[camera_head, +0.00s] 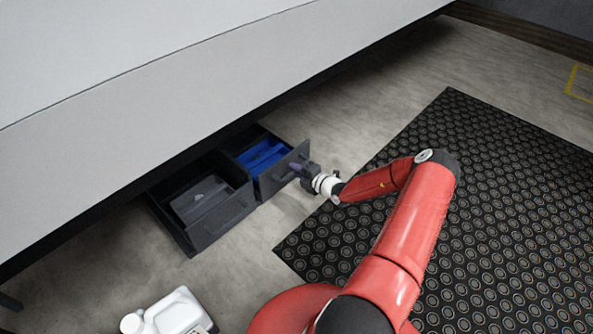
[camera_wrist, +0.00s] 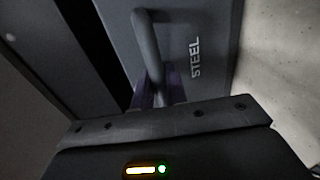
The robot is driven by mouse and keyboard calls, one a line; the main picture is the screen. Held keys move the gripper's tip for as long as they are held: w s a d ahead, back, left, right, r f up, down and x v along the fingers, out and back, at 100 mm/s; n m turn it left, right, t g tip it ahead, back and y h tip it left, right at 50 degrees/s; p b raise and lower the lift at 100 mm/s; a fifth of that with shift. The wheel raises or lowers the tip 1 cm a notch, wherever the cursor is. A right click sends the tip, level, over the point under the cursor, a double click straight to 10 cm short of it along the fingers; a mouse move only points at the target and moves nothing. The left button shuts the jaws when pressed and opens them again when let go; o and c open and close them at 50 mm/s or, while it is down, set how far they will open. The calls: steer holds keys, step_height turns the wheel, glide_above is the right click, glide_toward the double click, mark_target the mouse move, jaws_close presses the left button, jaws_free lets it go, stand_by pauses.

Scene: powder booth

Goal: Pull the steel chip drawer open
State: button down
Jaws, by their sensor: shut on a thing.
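The steel chip drawer (camera_head: 279,178) stands partly out from under the big white cabinet, and its blue interior shows in the head view. In the wrist view, its grey front (camera_wrist: 208,35) carries the word STEEL. A dark bar handle (camera_wrist: 148,42) sticks out from that front. My gripper (camera_head: 297,168) is at the handle, and in the wrist view its purple fingers (camera_wrist: 158,88) are shut on the handle from both sides. The fingertips are partly hidden behind the handle and the gripper body.
A second dark drawer (camera_head: 217,219) stands open to the left, with a grey piece inside. The white cabinet (camera_head: 190,75) overhangs both drawers. A white jug (camera_head: 178,314) stands on the floor at lower left. A black studded mat (camera_head: 480,190) covers the floor at right.

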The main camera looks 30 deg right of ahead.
steer(key=shift+s, duration=0.1)
steer(key=f+p+v, duration=0.2)
steer(key=f+v, duration=0.1)
steer(key=v, duration=1.3)
steer(key=s+f+p+v, duration=0.1)
steer(key=f+p+v, duration=0.2)
steer(key=v, duration=1.4)
steer(key=shift+s+d+f, duration=0.15)
steer(key=shift+s+f, duration=0.2)
steer(key=shift+f, duration=0.15)
steer(key=c, duration=1.5)
jaws_free()
steer(key=shift+d, duration=0.1)
steer(key=v, duration=0.7)
steer(key=shift+s+r, duration=0.1)
steer(key=shift+s, duration=0.3)
